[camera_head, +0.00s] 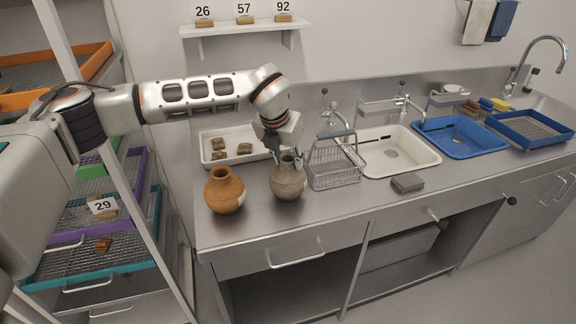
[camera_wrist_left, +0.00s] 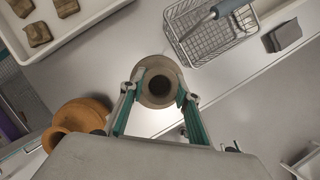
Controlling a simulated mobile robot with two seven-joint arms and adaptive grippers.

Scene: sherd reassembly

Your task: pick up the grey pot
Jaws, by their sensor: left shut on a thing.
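The grey pot (camera_head: 288,181) stands upright on the steel counter, between an orange pot and a wire basket. My left gripper (camera_head: 287,158) comes down over it from above and is shut on its neck. In the left wrist view the grey pot (camera_wrist_left: 159,87) shows its round dark mouth between the two teal-padded fingers of my left gripper (camera_wrist_left: 158,98). Its lower body is partly hidden there by the rim and fingers. I cannot tell any gap between its base and the counter. My right gripper is not in view.
The orange pot (camera_head: 224,190) stands close on the left. The wire basket (camera_head: 334,164) is close on the right. A white tray with sherds (camera_head: 232,149) lies behind. A dark grey block (camera_head: 407,182) lies further right. The counter's front strip (camera_head: 330,207) is clear.

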